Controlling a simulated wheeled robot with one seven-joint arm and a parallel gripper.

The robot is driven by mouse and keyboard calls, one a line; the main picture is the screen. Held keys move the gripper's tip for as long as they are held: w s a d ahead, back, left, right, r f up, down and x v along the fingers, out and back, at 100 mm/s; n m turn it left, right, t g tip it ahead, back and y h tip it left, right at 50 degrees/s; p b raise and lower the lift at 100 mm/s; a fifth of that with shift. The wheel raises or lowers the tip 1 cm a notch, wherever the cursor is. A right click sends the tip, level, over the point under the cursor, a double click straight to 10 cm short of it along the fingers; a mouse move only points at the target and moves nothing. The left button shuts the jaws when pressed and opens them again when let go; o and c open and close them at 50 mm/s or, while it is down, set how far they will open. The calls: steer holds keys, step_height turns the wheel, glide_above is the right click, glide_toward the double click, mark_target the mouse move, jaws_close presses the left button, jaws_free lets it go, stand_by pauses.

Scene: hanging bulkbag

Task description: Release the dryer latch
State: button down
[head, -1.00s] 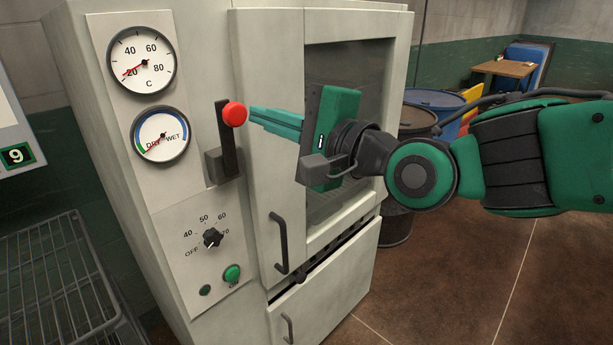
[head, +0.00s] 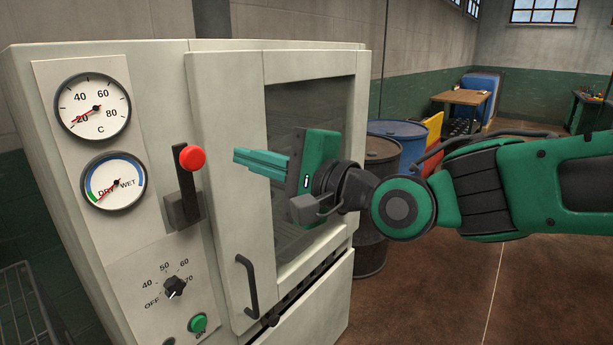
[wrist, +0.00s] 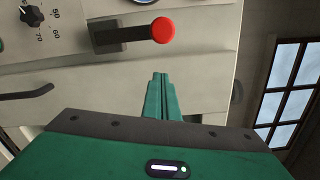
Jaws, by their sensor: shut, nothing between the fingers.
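The dryer (head: 225,62) is a pale cabinet with a windowed door. Its latch (head: 186,185) is a dark upright lever with a red knob (head: 192,158), on the front panel left of the door. My gripper (head: 237,156) is shut and empty, to the right of the red knob and apart from it, in front of the door. In the wrist view the latch lever (wrist: 125,32) lies sideways with its red knob (wrist: 162,30) beyond my closed fingertips (wrist: 160,76). The door appears closed.
A door handle (head: 248,285) sits below the latch. Two gauges (head: 93,106), a dial (head: 174,287) and a green button (head: 198,323) are on the left panel. Drums (head: 398,140) stand behind my arm. A wire rack (head: 28,305) is at lower left.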

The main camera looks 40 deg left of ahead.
steer(key=d, duration=1)
steer(key=shift+s, duration=0.25)
